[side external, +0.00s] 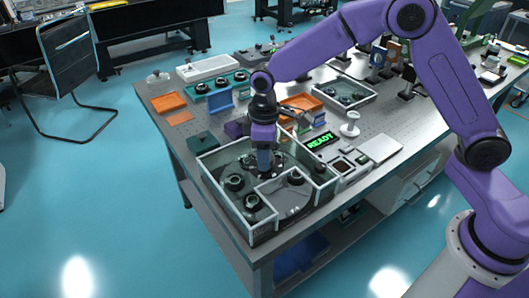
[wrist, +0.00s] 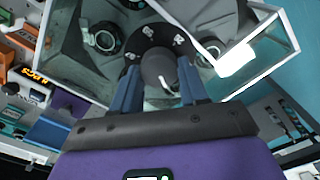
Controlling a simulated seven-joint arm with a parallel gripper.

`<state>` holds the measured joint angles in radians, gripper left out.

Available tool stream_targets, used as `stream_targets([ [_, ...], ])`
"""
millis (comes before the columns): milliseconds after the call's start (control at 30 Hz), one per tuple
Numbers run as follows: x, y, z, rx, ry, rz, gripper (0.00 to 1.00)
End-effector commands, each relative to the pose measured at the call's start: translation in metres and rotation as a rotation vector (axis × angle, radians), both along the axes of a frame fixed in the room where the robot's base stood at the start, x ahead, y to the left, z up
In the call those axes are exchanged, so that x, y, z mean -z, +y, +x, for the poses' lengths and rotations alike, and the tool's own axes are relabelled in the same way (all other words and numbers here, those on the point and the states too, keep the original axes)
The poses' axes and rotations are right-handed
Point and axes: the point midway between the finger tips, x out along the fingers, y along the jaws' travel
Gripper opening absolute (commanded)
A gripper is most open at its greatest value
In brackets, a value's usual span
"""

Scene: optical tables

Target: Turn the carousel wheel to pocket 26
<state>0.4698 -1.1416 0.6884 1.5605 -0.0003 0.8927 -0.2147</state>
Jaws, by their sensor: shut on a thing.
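The carousel sits in a clear-walled box (side external: 213,187) at the table's near corner. In the wrist view a dark hub plate with pale marks (wrist: 148,36) surrounds a round dark knob (wrist: 157,66) with a white pointer line. My gripper (side external: 264,172) points down into the box; in the wrist view its two blue fingers (wrist: 158,80) stand on either side of the knob and are shut on it. Dark round fittings (side external: 234,182) sit around the box floor. Pocket numbers are too small to read, and the fingers hide part of the hub.
The box walls stand close around my gripper. A display (side external: 320,141) reads READY in green. A white mushroom-shaped piece (side external: 350,124), a flat pale plate (side external: 380,148) and orange trays (side external: 168,102) stand on the table. Bare table shows behind the box.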

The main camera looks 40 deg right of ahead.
Motion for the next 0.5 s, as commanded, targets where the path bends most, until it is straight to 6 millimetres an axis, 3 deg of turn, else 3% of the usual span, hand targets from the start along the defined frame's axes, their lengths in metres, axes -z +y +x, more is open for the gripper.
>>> stream_targets([
  [500, -0.0010, 0.0013, -0.0010, -0.228, 0.001, 0.001, 0.00],
])
